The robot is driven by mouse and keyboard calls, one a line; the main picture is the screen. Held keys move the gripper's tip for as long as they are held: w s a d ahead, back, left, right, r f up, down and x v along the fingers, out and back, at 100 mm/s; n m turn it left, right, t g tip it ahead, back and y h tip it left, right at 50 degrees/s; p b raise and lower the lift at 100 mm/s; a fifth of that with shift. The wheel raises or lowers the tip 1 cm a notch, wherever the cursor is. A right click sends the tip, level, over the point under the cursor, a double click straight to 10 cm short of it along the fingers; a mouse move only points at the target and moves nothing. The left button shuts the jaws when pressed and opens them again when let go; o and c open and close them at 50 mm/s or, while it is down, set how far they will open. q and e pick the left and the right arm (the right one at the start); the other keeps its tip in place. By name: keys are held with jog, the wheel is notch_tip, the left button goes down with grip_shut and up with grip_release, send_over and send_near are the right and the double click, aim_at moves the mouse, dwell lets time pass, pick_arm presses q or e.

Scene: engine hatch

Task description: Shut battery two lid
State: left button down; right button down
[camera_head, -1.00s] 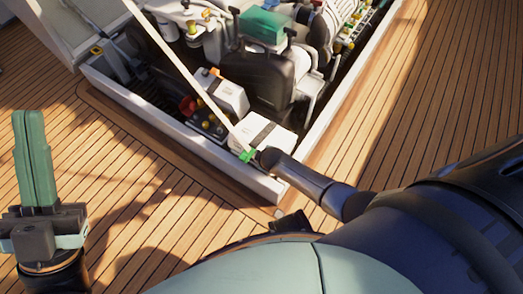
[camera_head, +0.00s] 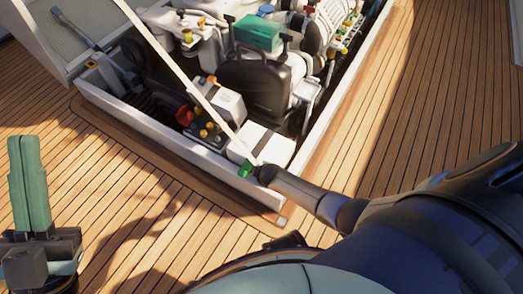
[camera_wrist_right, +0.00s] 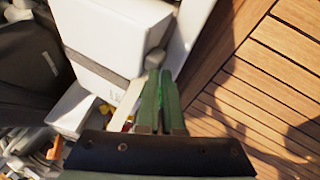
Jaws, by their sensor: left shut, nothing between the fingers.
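Two white battery boxes sit inside the hatch's front corner. The nearer one (camera_head: 262,146), with a dark strap across its top, has its lid down as far as I can tell; the other (camera_head: 226,104) is behind it to the left. I cannot tell which is battery two. My right gripper (camera_head: 245,168) is at the near box's front left corner, and its green fingers (camera_wrist_right: 161,103) look shut beside the large white box (camera_wrist_right: 112,45) in the right wrist view. Contact is unclear. My left gripper (camera_head: 30,185) is shut and empty, upright over the deck at far left.
A thin white strut (camera_head: 170,62) slants across the hatch down toward my right gripper. The white hatch rim (camera_head: 165,137) surrounds the engine parts. A red knob (camera_head: 185,115) stands left of the boxes. Wooden deck (camera_head: 110,165) is clear in front.

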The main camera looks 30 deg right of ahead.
jog(key=shift+s+f, duration=0.2)
